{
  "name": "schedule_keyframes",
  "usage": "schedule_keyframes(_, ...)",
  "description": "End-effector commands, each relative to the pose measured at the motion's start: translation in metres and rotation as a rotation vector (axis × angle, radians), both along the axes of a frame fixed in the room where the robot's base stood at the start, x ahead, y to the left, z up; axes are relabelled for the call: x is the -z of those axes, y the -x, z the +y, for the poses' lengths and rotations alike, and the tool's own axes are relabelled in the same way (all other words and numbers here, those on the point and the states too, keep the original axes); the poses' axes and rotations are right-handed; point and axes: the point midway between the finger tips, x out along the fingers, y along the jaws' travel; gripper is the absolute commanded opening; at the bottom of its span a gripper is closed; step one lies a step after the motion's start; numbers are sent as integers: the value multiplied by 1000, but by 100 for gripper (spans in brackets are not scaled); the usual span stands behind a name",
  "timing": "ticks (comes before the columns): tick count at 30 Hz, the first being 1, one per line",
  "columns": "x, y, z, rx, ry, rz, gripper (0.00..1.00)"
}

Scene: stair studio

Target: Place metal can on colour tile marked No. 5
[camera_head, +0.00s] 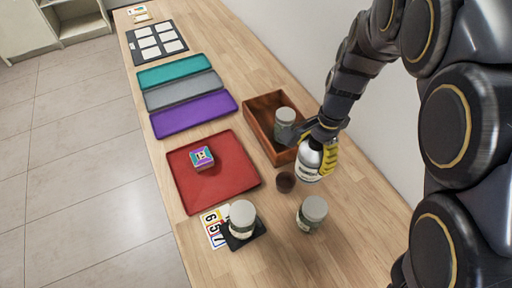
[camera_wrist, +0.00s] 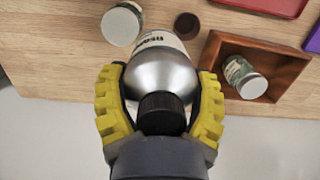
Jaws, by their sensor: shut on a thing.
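My gripper (camera_head: 322,158) is shut on a silver metal can with a white printed label (camera_head: 309,165), held near the right side of the table beside the wooden box. In the wrist view the yellow fingers (camera_wrist: 160,105) clasp both sides of the can (camera_wrist: 160,72), and its black cap faces the camera. I cannot tell whether the can touches the table. Small number tiles marked 6, 5 and 7 lie at the table's left edge; the tile marked 5 (camera_head: 212,230) is in the middle. A lidded jar on a black square stands right beside them and may cover part.
The lidded jar (camera_head: 242,216) stands by the tiles, another jar (camera_head: 312,212) to its right. A small brown cup (camera_head: 285,182) is left of the can. The wooden box (camera_head: 256,122) holds a jar. A red tray (camera_head: 186,191) carries a colourful cube (camera_head: 202,158).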

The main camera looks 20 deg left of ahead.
Motion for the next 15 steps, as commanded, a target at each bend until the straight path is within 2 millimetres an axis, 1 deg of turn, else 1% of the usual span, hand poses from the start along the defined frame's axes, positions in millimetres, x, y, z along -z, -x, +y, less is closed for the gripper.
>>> schedule_keyframes(1, -2, 1, 30, -107, -1, 0, 32)
schedule_keyframes(2, -4, 2, 46, -167, -2, -1, 32)
schedule_keyframes(3, -6, 4, 67, -246, -4, -3, 32)
schedule_keyframes(5, -8, 12, 96, -359, -4, 6, 32)
schedule_keyframes(6, -10, 18, 115, -426, -7, 5, 32)
schedule_keyframes(9, -13, 34, 151, -572, -10, 10, 32)
schedule_keyframes(12, -16, 47, 177, -674, -13, 12, 32)
schedule_keyframes(15, -16, 57, 192, -735, -15, 16, 32)
